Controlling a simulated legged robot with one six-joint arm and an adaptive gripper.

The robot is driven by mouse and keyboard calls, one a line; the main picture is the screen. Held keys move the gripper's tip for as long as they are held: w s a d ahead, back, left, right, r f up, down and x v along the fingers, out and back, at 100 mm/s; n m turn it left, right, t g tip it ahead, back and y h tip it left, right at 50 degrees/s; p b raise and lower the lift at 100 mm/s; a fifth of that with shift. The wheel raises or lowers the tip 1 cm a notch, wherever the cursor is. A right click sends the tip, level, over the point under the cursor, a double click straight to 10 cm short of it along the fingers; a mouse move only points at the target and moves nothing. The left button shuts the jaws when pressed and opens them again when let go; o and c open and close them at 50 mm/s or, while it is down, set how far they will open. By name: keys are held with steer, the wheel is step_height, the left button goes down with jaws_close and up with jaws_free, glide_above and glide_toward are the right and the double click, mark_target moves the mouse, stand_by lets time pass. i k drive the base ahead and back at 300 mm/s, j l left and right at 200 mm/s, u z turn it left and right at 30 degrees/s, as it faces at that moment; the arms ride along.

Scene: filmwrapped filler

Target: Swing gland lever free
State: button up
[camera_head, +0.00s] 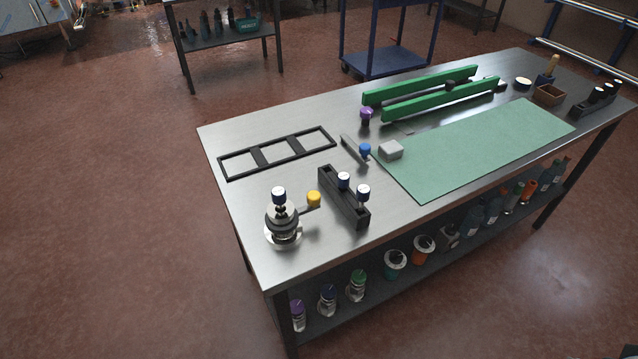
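A round metal fitting (283,225) with stacked dark and silver rings stands upright near the left front of the steel table. A dark knob with a blue and white top (279,195) sits on it. A short dark lever (308,208) with a yellow knob (314,198) sticks out from its right side, roughly level; I take this as the gland lever. The knob end is close to a black block. Whether the lever touches the block or is latched is too small to tell. My gripper is not in view.
The black block (335,196) carries two blue-and-white-topped posts. A black three-window frame (280,153), grey block (391,150), green mat (480,150) and green rails (420,85) share the steel table (240,195). Bottles stand on its lower shelf.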

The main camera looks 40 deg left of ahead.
mark_target(313, 197)
steer(key=i+u, duration=0.15)
steer(key=u, duration=0.25)
steer(key=i+l+u, duration=0.1)
steer(key=u, duration=0.3)
steer(key=i+l+u, duration=0.1)
steer(key=u, duration=0.3)
steer(key=i+l+u, duration=0.15)
steer(key=u, duration=0.25)
steer(key=i+l+u, duration=0.2)
steer(key=u, duration=0.15)
steer(key=i+l+u, duration=0.2)
steer(key=u, duration=0.2)
steer(key=i+l+u, duration=0.15)
steer(key=l+u, duration=0.2)
